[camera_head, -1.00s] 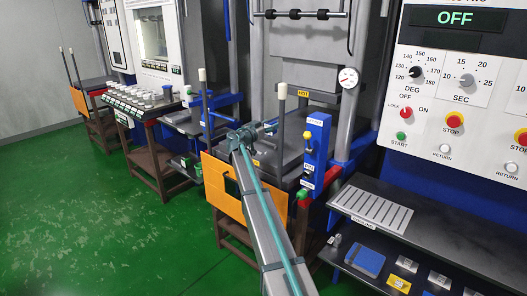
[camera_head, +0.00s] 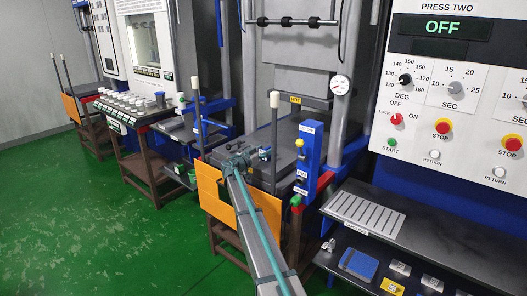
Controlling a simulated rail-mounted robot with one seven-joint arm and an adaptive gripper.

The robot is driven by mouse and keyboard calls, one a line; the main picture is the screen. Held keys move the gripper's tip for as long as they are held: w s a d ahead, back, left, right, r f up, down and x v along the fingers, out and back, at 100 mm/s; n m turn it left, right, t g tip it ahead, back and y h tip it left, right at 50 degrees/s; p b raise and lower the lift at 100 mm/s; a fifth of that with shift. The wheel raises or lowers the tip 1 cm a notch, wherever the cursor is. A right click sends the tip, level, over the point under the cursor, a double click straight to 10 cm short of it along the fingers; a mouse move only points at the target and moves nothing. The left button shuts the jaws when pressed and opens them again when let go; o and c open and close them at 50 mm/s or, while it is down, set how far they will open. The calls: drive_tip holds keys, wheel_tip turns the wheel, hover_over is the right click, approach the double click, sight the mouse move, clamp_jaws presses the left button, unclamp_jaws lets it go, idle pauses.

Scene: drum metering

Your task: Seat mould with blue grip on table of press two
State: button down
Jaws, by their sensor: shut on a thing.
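My gripper (camera_head: 240,158) is at the front of the grey press table (camera_head: 285,170), between two upright posts with white tops. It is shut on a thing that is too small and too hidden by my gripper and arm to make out. I cannot pick out a blue grip there, or tell whether the held thing touches the table. The "PRESS TWO" panel (camera_head: 440,90) at the right reads OFF.
An orange plate (camera_head: 215,190) hangs at the table's front. The right post (camera_head: 274,125) and a blue control column (camera_head: 306,150) stand close by. A dark shelf (camera_head: 420,235) at the right bears a slotted plate, with a blue block (camera_head: 358,263) below. The green floor is clear at left.

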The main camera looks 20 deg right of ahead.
drive_tip(key=shift+c, duration=2.4)
unclamp_jaws()
drive_tip(key=shift+r, duration=0.15)
drive_tip(key=shift+s+a, duration=0.2)
drive_tip(key=shift+a, duration=0.05)
drive_tip(key=b+v, duration=0.2)
drive_tip(key=v, duration=0.9)
drive_tip(key=shift+a, duration=0.2)
drive_tip(key=shift+s, duration=0.15)
